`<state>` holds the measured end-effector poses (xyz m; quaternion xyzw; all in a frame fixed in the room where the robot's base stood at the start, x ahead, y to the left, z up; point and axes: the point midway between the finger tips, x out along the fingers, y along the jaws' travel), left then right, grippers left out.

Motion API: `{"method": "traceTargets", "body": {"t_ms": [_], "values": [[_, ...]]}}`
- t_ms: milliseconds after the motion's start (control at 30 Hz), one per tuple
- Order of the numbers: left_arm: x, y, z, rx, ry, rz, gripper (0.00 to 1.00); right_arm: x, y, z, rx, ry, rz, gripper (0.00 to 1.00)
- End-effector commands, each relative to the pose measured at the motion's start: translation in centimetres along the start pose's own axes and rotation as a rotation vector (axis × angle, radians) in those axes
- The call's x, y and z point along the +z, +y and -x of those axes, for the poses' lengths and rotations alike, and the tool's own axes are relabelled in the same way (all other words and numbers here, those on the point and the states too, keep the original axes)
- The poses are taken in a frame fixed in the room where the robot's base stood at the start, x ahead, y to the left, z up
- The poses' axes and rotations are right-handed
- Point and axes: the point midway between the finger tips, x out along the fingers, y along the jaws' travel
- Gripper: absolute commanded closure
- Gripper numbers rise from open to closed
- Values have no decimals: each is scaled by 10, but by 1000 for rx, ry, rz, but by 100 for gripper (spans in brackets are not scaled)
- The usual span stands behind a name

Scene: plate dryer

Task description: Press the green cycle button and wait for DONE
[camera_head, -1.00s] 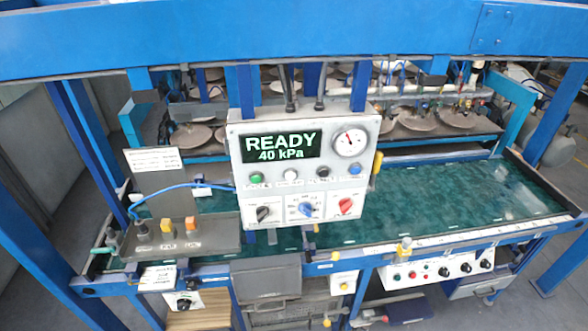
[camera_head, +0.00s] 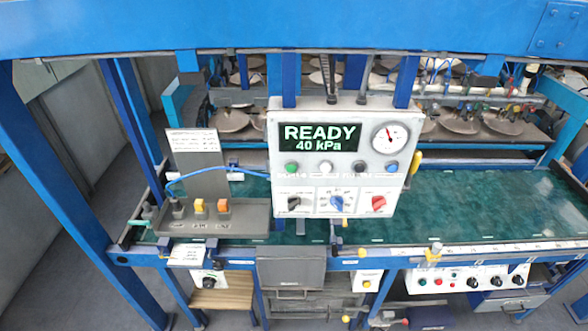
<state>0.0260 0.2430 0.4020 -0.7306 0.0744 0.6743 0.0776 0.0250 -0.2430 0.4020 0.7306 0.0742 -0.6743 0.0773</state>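A light grey control panel (camera_head: 340,180) hangs in the middle of the view. Its dark display (camera_head: 320,137) reads READY and 40 kPa in pale green letters. The green button (camera_head: 292,168) is at the left end of the button row under the display. A white, a dark and a blue button follow to its right. A round gauge (camera_head: 391,138) with a red needle sits right of the display. Three knobs, black, blue and red, are along the bottom of the panel. Neither of my grippers shows in this view.
A blue beam (camera_head: 280,28) crosses the top, and blue posts stand at the left. A green bed (camera_head: 480,210) lies behind and right of the panel. A small grey box (camera_head: 238,220) with orange and yellow buttons is at the left. Round plates (camera_head: 460,122) sit on racks behind.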

Motion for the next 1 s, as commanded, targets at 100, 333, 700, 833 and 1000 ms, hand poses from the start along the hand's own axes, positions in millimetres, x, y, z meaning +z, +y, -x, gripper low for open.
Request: {"method": "traceTargets", "body": {"t_ms": [100,333,700,833,1000], "values": [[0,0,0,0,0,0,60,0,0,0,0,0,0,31],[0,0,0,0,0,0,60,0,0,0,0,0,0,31],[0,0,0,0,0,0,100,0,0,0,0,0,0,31],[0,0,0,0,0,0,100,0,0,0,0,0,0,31],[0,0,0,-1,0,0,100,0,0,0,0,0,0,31]]}}
